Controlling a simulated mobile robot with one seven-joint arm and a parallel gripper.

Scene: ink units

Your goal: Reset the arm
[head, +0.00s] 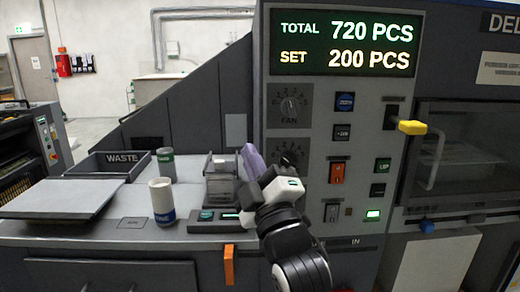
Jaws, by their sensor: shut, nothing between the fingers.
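My arm rises from the bottom centre of the head view. My gripper (268,180) is at its end, in front of the press's control panel (312,112), close to the lower dial. It is shut and holds nothing. Its fingertips are small and partly hidden by the wrist. A purple object (253,162) shows just behind and left of the gripper. I cannot tell whether they touch.
Left of my gripper, a scale (212,222) bears a clear container (222,182). A yellow-handled lever (412,128) juts out at right.

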